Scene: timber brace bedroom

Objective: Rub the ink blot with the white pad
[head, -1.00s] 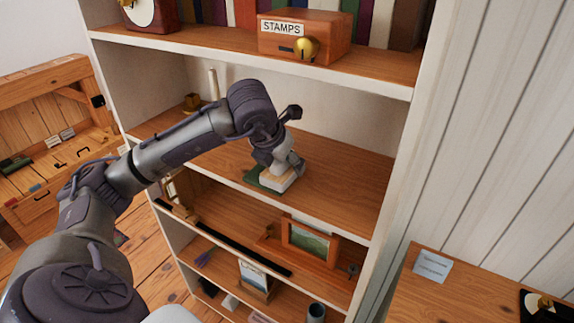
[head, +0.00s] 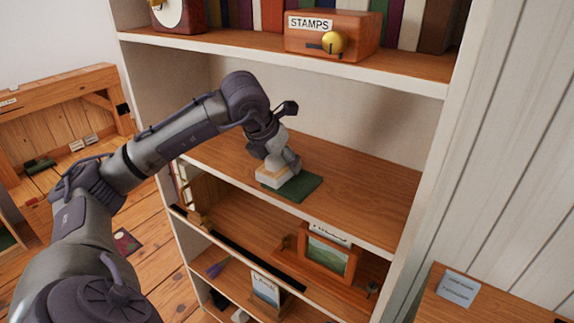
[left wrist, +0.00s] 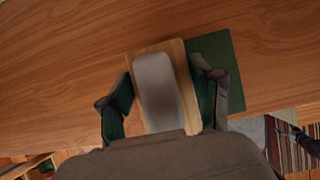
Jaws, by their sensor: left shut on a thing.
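My left gripper (head: 283,163) is shut on the white pad (head: 270,179), a pale block with a wooden edge, on the middle wooden shelf. In the left wrist view the pad (left wrist: 156,92) lies between the two fingers. A dark green mat (head: 302,188) lies flat on the shelf, showing to the right of the pad; it also shows in the left wrist view (left wrist: 217,58). The pad appears to sit at the mat's left part or edge. No ink blot shows; the pad and gripper may hide it. My right gripper is not in view.
The upper shelf holds a wooden stamps box (head: 331,38) with a yellow knob, and books. The shelf below holds a framed picture (head: 327,250). The middle shelf (head: 370,190) is clear to the right of the mat. A desk with a blue card (head: 457,287) stands at right.

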